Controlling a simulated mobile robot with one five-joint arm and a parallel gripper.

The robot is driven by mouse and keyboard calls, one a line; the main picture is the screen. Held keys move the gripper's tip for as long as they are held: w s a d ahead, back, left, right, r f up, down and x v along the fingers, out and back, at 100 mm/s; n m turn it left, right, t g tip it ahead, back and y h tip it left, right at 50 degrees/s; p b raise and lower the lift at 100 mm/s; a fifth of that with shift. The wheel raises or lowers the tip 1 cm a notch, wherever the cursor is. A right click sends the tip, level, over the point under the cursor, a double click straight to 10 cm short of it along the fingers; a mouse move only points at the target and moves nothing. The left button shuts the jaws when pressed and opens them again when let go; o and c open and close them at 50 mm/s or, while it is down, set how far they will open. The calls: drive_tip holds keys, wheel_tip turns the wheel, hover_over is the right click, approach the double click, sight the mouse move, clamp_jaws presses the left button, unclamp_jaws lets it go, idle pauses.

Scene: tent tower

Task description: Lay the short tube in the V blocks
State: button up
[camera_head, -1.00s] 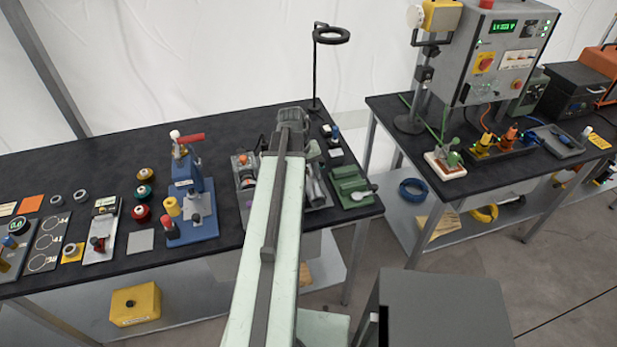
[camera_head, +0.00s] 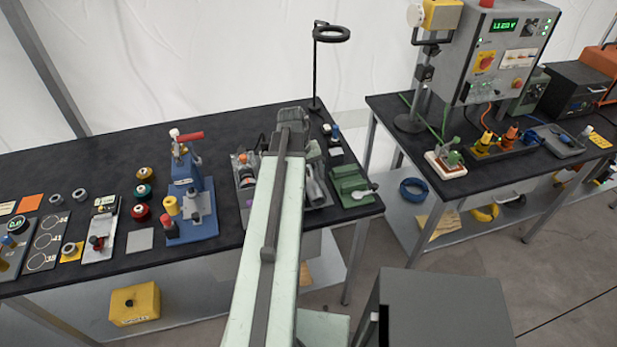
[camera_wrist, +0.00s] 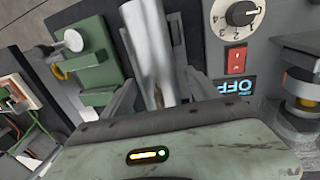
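My gripper (camera_wrist: 158,90) points down over the tray at the right end of the black bench. Its two grey fingers stand apart in the wrist view, one on each side of a shiny silver tube (camera_wrist: 148,40). I see a gap between the tube and the fingers; the tube's near end is partly hidden by the gripper body. A grey cylinder (camera_head: 316,188) lies just right of my arm in the head view. I cannot make out the V blocks for certain; my arm covers part of that tray.
A green fixture (camera_head: 350,186) with a silver knob stands right of the tray; it also shows in the wrist view (camera_wrist: 75,65). A panel with a dial (camera_wrist: 240,12) and red switch lies right of the tube. A blue press (camera_head: 190,205) and a lamp (camera_head: 315,70) stand nearby.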

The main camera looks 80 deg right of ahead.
drive_tip(key=shift+r, duration=0.1)
drive_tip(key=r+p, duration=0.2)
drive_tip(key=w+r+p, duration=0.1)
drive_tip(key=r+p, duration=0.4)
drive_tip(key=p, duration=0.1)
drive_tip(key=shift+w+a+r, duration=0.15)
drive_tip(key=shift+a+r, duration=0.2)
drive_tip(key=shift+r, duration=0.05)
drive_tip(key=shift+f, duration=0.15)
idle(0.3)
